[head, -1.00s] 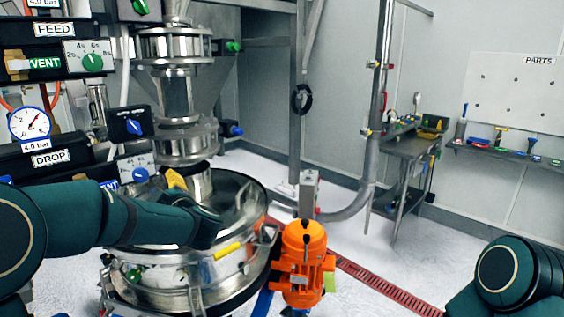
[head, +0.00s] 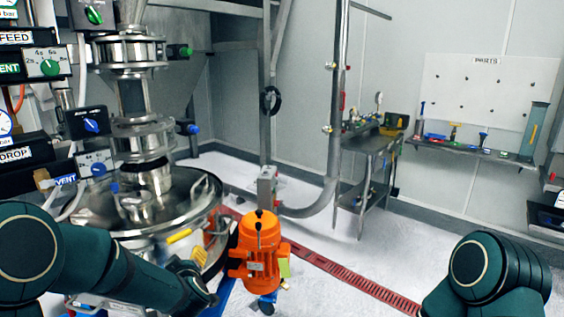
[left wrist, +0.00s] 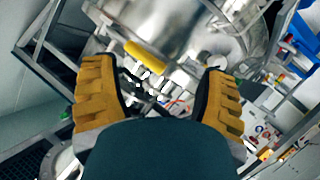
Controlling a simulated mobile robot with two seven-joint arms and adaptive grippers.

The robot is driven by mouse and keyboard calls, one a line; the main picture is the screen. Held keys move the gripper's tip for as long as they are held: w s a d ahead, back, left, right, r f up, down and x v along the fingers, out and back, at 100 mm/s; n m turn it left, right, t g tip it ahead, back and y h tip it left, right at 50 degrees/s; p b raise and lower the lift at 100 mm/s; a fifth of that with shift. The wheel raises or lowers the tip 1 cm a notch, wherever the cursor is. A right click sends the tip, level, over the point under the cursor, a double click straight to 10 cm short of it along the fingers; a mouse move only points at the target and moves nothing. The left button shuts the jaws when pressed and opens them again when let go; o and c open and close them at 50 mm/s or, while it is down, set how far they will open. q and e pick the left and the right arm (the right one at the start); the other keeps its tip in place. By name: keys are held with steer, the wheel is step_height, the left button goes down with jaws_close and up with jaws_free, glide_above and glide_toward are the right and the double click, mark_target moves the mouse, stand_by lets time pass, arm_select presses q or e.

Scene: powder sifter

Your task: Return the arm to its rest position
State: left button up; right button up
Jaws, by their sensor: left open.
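My left arm (head: 125,272) comes in from the left, low in front of the sifter, in the head view. Its gripper's jaws cannot be made out clearly there. In the left wrist view my left gripper (left wrist: 160,68) has its two yellow fingers spread wide with nothing between them. The round steel sifter (head: 90,208) stands behind the arm, and its body also fills the top of the left wrist view (left wrist: 185,25). A yellow handle (left wrist: 146,57) on it shows beyond the fingers, apart from them. My right arm (head: 490,278) shows at lower right; its gripper is out of view.
An orange motor (head: 258,245) stands just right of the left arm's end. Control boxes with dials (head: 85,122) are at the left. A steel bench (head: 375,145) and a parts shelf (head: 470,148) are at the back.

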arm_select(q)
steer(key=s+d+f+m+g+h, duration=0.3)
steer(key=s+d+f, duration=0.25)
steer(key=f, duration=0.35)
steer(key=s+d+f+m+g+h, duration=0.25)
steer(key=s+d+f+h, duration=0.2)
steer(key=s+f, duration=0.35)
steer(key=s+d+f+m+g+h, duration=0.1)
steer(key=s+f, duration=0.3)
steer(key=s, duration=0.4)
steer(key=s+d+f+m+g+h, duration=0.1)
steer(key=s+d+f+m+g, duration=0.1)
steer(key=s+d+f+g, duration=0.2)
steer(key=s, duration=0.3)
steer(key=shift+s+d+f+g, duration=0.25)
steer(key=shift+s+d+g, duration=0.1)
steer(key=shift+s, duration=0.05)
